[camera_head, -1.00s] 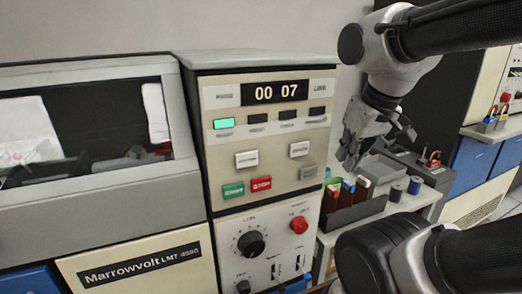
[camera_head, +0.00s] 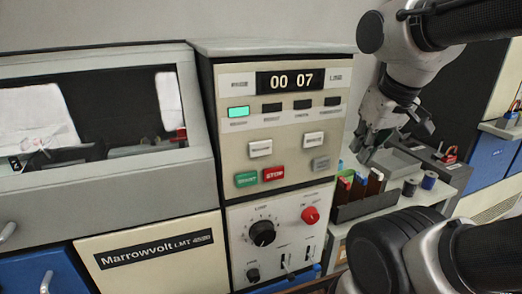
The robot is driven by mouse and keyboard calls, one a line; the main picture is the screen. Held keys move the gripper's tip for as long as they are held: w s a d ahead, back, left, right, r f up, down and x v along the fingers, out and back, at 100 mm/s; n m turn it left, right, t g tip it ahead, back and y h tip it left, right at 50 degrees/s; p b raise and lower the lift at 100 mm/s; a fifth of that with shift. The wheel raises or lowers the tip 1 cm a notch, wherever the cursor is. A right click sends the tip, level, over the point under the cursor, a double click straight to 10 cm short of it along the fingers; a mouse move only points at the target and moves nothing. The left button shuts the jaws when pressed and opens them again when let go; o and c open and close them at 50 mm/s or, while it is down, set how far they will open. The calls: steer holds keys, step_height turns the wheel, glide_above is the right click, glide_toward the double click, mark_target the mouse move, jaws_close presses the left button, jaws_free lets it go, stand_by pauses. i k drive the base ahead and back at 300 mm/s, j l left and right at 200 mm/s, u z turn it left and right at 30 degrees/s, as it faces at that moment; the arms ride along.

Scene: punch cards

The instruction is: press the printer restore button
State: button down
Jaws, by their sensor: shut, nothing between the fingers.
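The printer's beige control panel (camera_head: 284,115) shows a counter display (camera_head: 291,81) reading 00 07. Below it is a row of lamps, with the left lamp (camera_head: 239,113) lit green. The panel has a white button (camera_head: 261,148) at left, a white button (camera_head: 314,139) at right, a grey button (camera_head: 320,163), a green button (camera_head: 246,179) and a red STOP button (camera_head: 273,173). The lettering is too small to tell which is the restore button. My gripper (camera_head: 366,156) is shut and empty, pointing down to the right of the panel, apart from the buttons.
A lower panel (camera_head: 283,237) carries a black dial and a red round button (camera_head: 310,215). A dark tray (camera_head: 362,208) with coloured items stands right of the printer, near spools (camera_head: 429,180). The printer's windowed housing (camera_head: 100,190) fills the left. Free space lies before the panel.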

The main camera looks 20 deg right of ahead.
mark_target(262, 148)
steer(key=l, duration=1.35)
steer(key=i+l, duration=0.1)
steer(key=l, duration=1.3)
steer(key=u, duration=2.4)
